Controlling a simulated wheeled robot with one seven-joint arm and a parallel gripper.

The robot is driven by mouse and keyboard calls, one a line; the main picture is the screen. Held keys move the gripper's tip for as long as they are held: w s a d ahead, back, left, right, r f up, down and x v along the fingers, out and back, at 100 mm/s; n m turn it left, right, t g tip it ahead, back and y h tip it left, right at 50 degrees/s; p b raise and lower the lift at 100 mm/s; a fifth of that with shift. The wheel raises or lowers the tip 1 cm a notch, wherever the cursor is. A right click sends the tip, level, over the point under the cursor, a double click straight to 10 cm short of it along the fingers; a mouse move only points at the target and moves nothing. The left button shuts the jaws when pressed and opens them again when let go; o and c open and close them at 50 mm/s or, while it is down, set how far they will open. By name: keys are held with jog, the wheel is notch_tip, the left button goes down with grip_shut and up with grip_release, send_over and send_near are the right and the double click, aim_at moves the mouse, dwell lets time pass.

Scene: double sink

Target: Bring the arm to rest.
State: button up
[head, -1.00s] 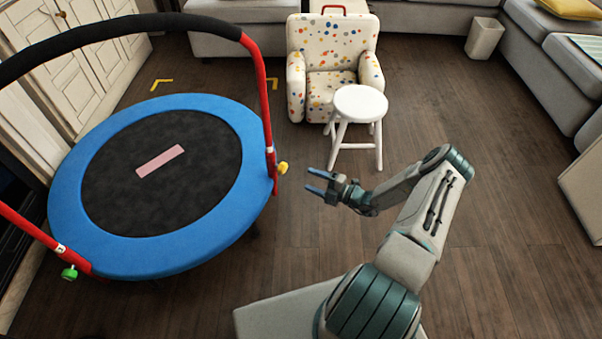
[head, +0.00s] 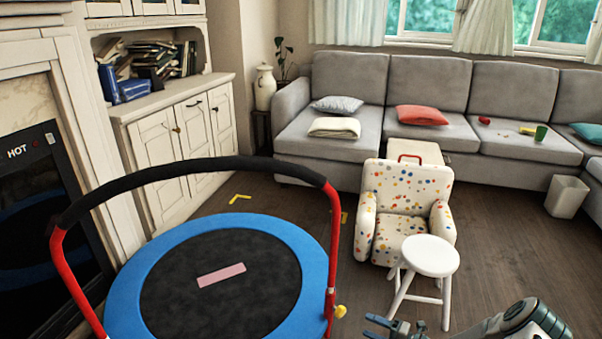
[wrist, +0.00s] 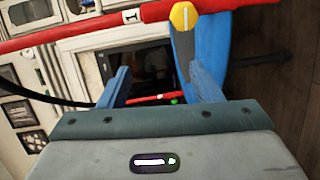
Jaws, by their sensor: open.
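My gripper (head: 387,324) shows at the bottom edge of the head view, below the white stool. Its fingers are apart with nothing between them. In the wrist view the two blue fingers of my gripper (wrist: 160,88) stand open and empty. Beyond them are the trampoline's red bar (wrist: 80,35) and a yellow knob (wrist: 183,16). Most of my arm is below the head view's lower edge.
A blue-rimmed trampoline (head: 135,290) with a padded handlebar stands left of my gripper. A white stool (head: 431,256) and a spotted child's armchair (head: 405,190) stand just beyond it. A grey sofa (head: 430,85) lines the back.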

jog(key=s+a+r+n+g+h+p, duration=0.25)
jog(key=r+n+g+p, duration=0.2)
jog(key=r+n, duration=0.55)
jog(key=s+a+r+n+g+h+p, duration=0.1)
jog(key=s+a+r+n+g+p, duration=0.35)
jog(key=r, duration=1.05)
jog(key=s+a+r+n+g+h+p, duration=0.2)
jog(key=r+n+p, duration=0.3)
jog(key=r+n, duration=0.6)
jog(key=s+r+n+t+h+p, duration=0.2)
jog(key=s+r+n+h+p, duration=0.2)
jog(key=r, duration=1.1)
jog(key=s+r+n+t+h+p, duration=0.2)
jog(key=s+r+n+h+p, duration=0.2)
jog(key=s+r+n+p, duration=0.6)
jog(key=s+r+n, duration=0.3)
jog(key=r+n, duration=0.1)
jog(key=r, duration=0.2)
jog(key=shift+r, duration=0.15)
jog(key=shift+h, duration=0.25)
